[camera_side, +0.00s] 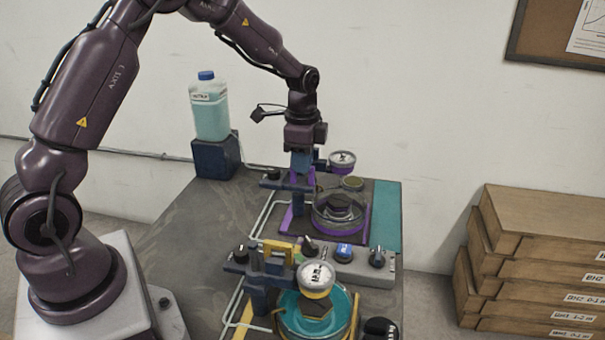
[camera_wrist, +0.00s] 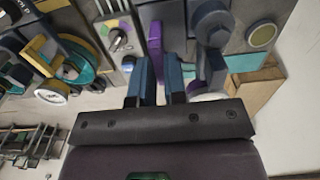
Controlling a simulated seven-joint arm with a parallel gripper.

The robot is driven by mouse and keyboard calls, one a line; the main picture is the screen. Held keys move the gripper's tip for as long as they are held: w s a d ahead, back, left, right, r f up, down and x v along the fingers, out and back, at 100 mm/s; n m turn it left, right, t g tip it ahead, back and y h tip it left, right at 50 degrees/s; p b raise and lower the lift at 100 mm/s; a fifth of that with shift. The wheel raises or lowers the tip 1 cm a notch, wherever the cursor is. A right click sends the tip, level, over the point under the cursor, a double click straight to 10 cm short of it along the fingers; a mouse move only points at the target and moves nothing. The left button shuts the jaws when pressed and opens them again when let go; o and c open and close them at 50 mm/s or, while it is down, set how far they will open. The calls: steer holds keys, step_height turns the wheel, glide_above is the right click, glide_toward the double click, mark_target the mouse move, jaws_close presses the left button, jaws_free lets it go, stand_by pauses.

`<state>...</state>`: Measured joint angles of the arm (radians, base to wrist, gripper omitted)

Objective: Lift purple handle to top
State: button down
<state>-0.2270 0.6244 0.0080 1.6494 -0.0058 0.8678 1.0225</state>
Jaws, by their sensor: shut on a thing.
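The far lever frame carries a purple handle (camera_side: 297,204), a dark post with a cross bar and a clear round dish with a purple rim (camera_side: 366,218). My gripper (camera_side: 301,170) points down over this frame, its blue fingers at the handle's upper part. In the wrist view the purple handle (camera_wrist: 155,42) runs between my two fingers (camera_wrist: 160,80), which are shut on it. The exact contact is partly hidden by the fingers and the post.
A nearer frame has a yellow handle (camera_side: 279,249), a white gauge (camera_side: 316,279) and a teal dish. A control box with knobs (camera_side: 347,257) lies between the frames. A bottle (camera_side: 209,107) stands on a dark block at the back left. Stacked wooden boxes (camera_side: 540,260) stand right of the table.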

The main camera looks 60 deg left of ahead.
steer(key=shift+r, duration=0.35)
steer(key=c, duration=1.2)
jaws_free()
steer(key=shift+o, duration=0.2)
steer(key=shift+f, duration=0.1)
step_height(320, 180, up, 13)
